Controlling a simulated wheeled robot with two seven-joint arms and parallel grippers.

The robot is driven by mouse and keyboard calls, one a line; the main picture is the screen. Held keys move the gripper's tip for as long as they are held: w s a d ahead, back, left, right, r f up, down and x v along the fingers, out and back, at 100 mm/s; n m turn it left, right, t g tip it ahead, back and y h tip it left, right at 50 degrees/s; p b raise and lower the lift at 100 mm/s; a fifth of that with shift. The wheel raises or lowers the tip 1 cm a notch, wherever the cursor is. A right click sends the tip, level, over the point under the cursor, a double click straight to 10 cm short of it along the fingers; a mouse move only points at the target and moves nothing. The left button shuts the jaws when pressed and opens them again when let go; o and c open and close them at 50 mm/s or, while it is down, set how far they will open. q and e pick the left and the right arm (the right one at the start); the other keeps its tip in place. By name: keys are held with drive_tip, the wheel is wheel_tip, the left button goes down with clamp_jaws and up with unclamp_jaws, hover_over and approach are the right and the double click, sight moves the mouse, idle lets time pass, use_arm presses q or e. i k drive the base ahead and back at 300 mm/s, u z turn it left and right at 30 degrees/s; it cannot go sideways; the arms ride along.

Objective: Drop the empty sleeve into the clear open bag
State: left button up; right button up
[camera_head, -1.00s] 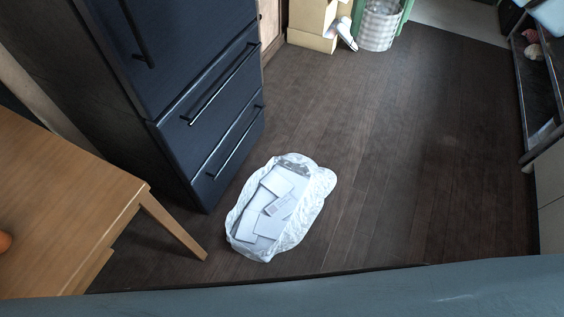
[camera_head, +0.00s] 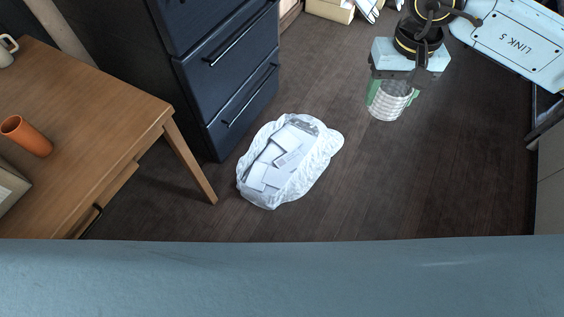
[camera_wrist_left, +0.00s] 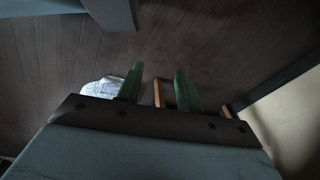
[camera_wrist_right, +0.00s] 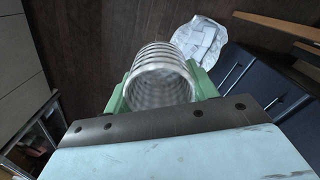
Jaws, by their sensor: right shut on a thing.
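The empty sleeve (camera_head: 390,101) is a clear, ribbed, hollow cylinder. My right gripper (camera_head: 393,92) is shut on it; its green fingers press both sides, as the right wrist view also shows (camera_wrist_right: 162,82). The sleeve hangs above the floor, right of the bag in the head view. The clear open bag (camera_head: 322,158) lies on the floor, its mouth facing up, with several white flat pieces inside. The bag also shows at the top of the right wrist view (camera_wrist_right: 185,38). My left gripper (camera_wrist_left: 159,88) is open and empty, its fingers apart; it is outside the head view.
A dark blue drawer cabinet (camera_head: 235,85) stands behind and left of the bag. A wooden table (camera_head: 110,105) with an orange cup (camera_head: 27,136) is at the left, one leg near the bag. Cardboard boxes (camera_head: 330,10) stand at the back. The dark floor right of the bag is clear.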

sight(284, 160)
drive_tip(key=z, duration=1.75)
drive_tip(key=i, duration=1.5)
drive_tip(key=u, duration=3.95)
drive_tip(key=i, duration=0.5)
